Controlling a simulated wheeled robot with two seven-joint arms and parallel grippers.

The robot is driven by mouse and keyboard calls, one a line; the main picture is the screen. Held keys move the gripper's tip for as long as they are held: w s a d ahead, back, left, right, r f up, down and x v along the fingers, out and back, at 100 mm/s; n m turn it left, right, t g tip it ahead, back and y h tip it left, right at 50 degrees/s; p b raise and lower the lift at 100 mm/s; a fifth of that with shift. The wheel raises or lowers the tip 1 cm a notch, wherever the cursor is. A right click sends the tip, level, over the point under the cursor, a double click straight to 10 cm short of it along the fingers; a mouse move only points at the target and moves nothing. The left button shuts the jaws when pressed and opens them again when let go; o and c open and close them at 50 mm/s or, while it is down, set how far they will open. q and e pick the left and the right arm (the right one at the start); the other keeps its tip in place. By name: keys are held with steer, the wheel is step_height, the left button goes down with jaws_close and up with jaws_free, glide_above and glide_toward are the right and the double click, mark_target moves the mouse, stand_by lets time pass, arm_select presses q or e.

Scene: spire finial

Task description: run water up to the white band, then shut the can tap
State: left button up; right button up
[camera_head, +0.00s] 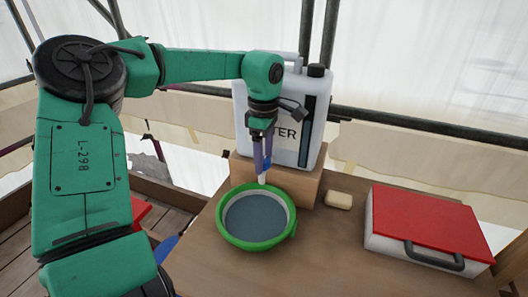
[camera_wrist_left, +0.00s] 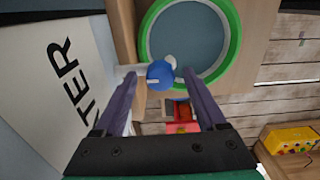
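The white water can (camera_head: 287,110) stands on a wooden block, with part of its lettering and a dark vertical strip on its front. Its blue tap knob (camera_wrist_left: 160,75) shows in the left wrist view. The green basin (camera_head: 222,226) sits below the tap, with grey-blue water (camera_head: 255,218) inside and a pale band (camera_head: 287,206) showing above the water. My left gripper (camera_head: 262,158) is at the tap, its purple fingers (camera_wrist_left: 159,82) apart on either side of the knob with visible gaps. I cannot tell whether water is running. My right gripper is out of view.
A pale soap-like block (camera_head: 338,200) lies right of the basin. A white box with a red lid (camera_head: 428,222) and dark handle stands further right. A yellow box (camera_wrist_left: 290,138) shows in the left wrist view. The table front is clear.

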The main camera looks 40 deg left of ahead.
mark_target(264, 159)
arm_select(q)
step_height(264, 159, up, 15)
steer(key=shift+f, duration=0.2)
stand_by(0.5)
